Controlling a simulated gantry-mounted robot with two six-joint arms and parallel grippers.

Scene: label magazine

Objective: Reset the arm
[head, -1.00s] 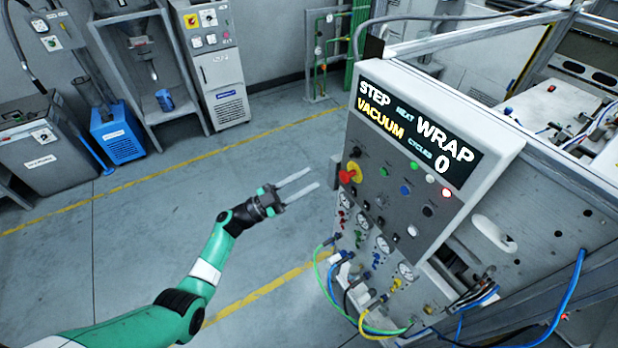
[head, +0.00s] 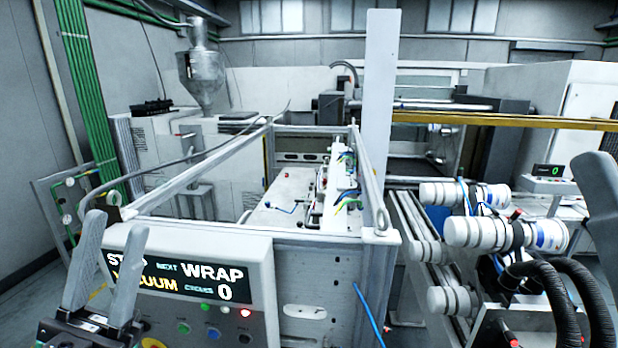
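My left gripper (head: 115,225) is close to the camera at the lower left of the head view. Its two grey fingers point up and stand apart, with nothing between them. It overlaps the left part of the control panel (head: 262,262), covering some of the display text. The display reads WRAP, VACUUM and CYCLES 0, and a red lamp glows below it. At the right edge a grey rounded shape (head: 600,195) looks like one finger of my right gripper. The rest of that gripper is outside the view.
A metal-framed machine (head: 330,262) with a white worktable (head: 275,215) fills the middle. White-capped cylinders (head: 470,233) and thick black hoses (head: 545,285) stand at the right. A tall white post (head: 379,120) rises in the centre.

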